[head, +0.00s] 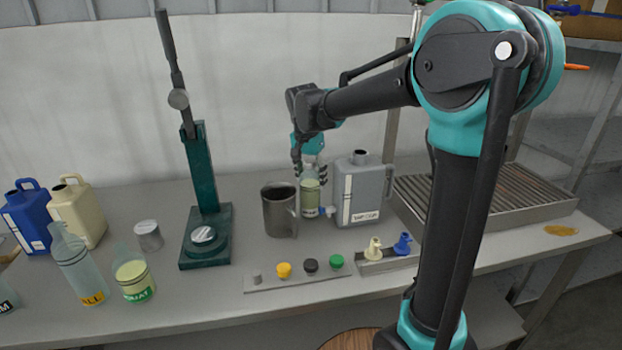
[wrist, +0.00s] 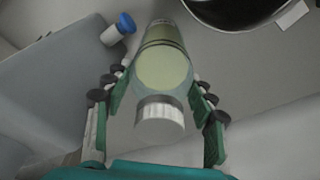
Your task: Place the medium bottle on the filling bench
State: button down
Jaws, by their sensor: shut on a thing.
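A clear bottle (head: 310,196) with pale yellow-green liquid and a small label near its base is upright at the back of the grey bench (head: 165,290), between a metal jug and a grey canister. My gripper (head: 311,172) comes down from above, with its fingers on either side of the bottle's upper part. In the wrist view the silver cap and pale liquid of the bottle (wrist: 163,70) show between the two green fingers of my gripper (wrist: 160,105). I cannot tell whether the bottle's base touches the bench. Its label is too small to read.
The metal jug (head: 279,212) and the grey canister (head: 365,192) stand close on either side. A green press (head: 206,190), several bottles including one with yellow-green liquid (head: 134,277), and blue and cream canisters are left. A strip of coloured caps (head: 298,276) lies in front; a slatted tray (head: 480,200) is right.

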aim_at(309, 161)
jog(key=shift+f, duration=0.15)
jog(key=c, duration=0.6)
grip_release()
jog(key=shift+o, duration=0.2)
jog(key=r, duration=0.4)
jog(key=s+r, duration=0.1)
jog(key=r, duration=0.3)
jog(key=a+r, duration=0.1)
jog(key=r, duration=0.3)
jog(key=shift+s+r, duration=0.1)
jog(key=shift+s, duration=0.2)
